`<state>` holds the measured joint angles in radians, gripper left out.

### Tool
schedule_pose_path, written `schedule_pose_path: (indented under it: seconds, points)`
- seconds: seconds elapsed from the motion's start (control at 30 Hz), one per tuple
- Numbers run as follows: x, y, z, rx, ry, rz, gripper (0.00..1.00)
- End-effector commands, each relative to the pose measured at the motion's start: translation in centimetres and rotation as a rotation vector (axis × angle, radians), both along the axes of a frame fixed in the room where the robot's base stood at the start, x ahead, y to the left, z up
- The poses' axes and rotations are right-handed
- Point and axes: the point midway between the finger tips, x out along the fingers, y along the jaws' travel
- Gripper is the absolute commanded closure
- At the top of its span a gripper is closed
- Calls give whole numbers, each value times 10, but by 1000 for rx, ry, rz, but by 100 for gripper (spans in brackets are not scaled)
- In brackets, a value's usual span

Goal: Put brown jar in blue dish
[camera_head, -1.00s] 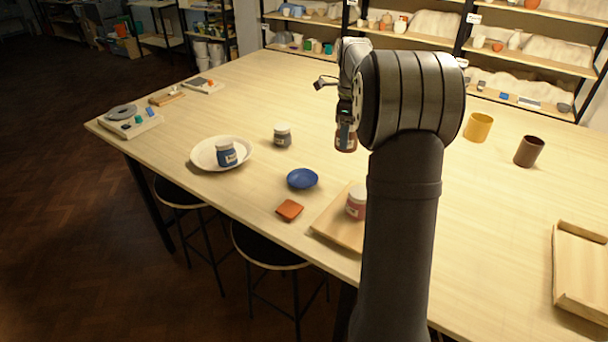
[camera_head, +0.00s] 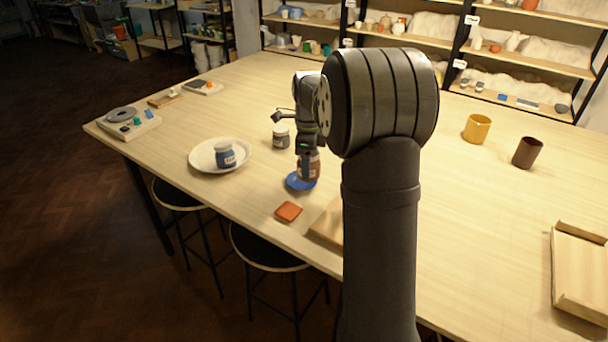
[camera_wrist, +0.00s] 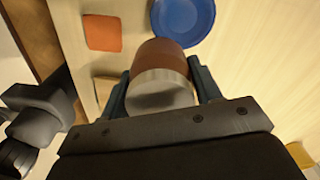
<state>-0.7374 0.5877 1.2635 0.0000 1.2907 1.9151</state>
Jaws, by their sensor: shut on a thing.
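The brown jar (camera_head: 309,169) is upright in my gripper (camera_head: 307,156), which is shut on it. In the wrist view the jar (camera_wrist: 160,80), with a pale lid and a brown body, sits between the two fingers of my gripper (camera_wrist: 162,92). The small round blue dish (camera_head: 294,183) is on the table, partly hidden behind the jar in the head view. In the wrist view the blue dish (camera_wrist: 186,18) lies just beyond the jar and looks empty where it shows. I cannot tell the exact height of the jar over the dish.
A white bowl (camera_head: 202,158) holding a blue jar (camera_head: 225,155) is at left. A grey jar (camera_head: 281,137) stands behind the dish. An orange tile (camera_head: 288,212) and a wooden board (camera_head: 327,226) lie in front. Yellow (camera_head: 477,128) and dark brown (camera_head: 527,152) cups stand at right.

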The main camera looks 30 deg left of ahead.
Motion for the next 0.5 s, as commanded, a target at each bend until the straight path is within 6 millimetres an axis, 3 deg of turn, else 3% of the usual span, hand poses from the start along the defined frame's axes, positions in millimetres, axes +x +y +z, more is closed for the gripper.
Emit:
schedule_pose_path:
  seconds: [0.27,0.5]
  points:
    - [-2,13,-16,0,1,-1,73]
    - [-2,13,-47,0,0,-1,73]
